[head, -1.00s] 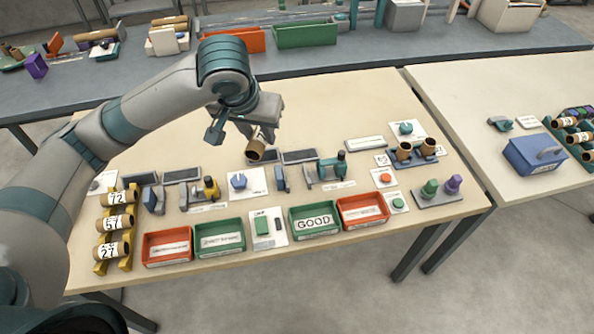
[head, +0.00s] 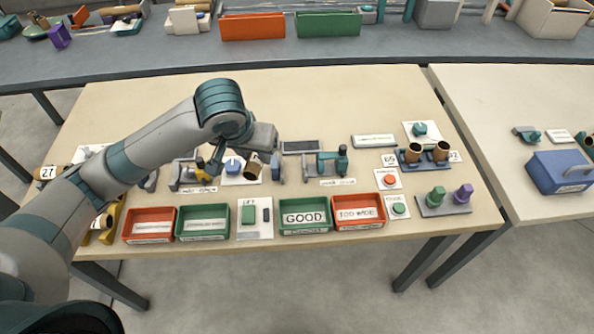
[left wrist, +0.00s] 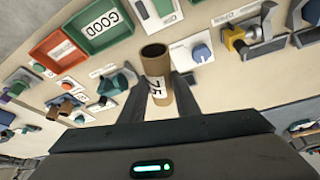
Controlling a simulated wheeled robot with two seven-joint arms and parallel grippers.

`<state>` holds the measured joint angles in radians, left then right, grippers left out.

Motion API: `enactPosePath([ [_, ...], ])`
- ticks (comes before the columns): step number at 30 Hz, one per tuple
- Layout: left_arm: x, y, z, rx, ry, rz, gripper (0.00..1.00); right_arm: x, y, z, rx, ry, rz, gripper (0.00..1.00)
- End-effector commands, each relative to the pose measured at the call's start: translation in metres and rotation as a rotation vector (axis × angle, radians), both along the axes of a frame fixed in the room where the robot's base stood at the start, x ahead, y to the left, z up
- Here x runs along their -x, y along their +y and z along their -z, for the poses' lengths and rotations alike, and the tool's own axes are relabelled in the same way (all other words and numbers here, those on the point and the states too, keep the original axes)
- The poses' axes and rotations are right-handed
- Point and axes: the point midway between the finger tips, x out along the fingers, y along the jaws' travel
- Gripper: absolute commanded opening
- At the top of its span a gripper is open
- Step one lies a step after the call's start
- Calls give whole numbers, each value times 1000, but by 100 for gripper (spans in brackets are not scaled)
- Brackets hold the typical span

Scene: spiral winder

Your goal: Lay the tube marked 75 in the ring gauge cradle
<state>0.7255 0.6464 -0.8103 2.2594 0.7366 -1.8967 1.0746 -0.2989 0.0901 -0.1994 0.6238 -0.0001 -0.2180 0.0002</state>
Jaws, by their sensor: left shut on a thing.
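My left gripper (head: 262,158) is shut on a brown cardboard tube (head: 254,169), held above the table near the card with the blue knob (head: 233,165). In the left wrist view the tube (left wrist: 153,52) stands between the fingers (left wrist: 158,92), its open end facing away and its label reading 75. Two gauge-like fixtures stand on the table: a grey one with a yellow part (head: 200,175) left of the tube and a grey-teal one (head: 328,164) right of it. Their labels are too small to read, so I cannot tell which is the ring gauge cradle. My right gripper is out of view.
Along the front edge stand red and green bins, including GOOD (head: 305,216) and one reading TOO WIDE (head: 358,210). Two tubes stand in a blue holder (head: 424,160) at right. A yellow rack (head: 112,222) is partly behind my arm.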

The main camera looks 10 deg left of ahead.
Motion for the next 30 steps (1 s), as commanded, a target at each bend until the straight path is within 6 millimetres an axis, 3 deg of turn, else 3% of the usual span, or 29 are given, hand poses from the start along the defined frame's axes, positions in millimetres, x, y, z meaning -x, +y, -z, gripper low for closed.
enactPosePath([
  [1,2,0,14,0,3,0,8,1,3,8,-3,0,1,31],
  [9,14,1,71,-4,5,-5,8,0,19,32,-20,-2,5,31],
  [15,21,3,101,-10,3,-8,8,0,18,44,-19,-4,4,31],
  [30,24,5,111,-14,3,-9,8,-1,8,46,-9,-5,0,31],
])
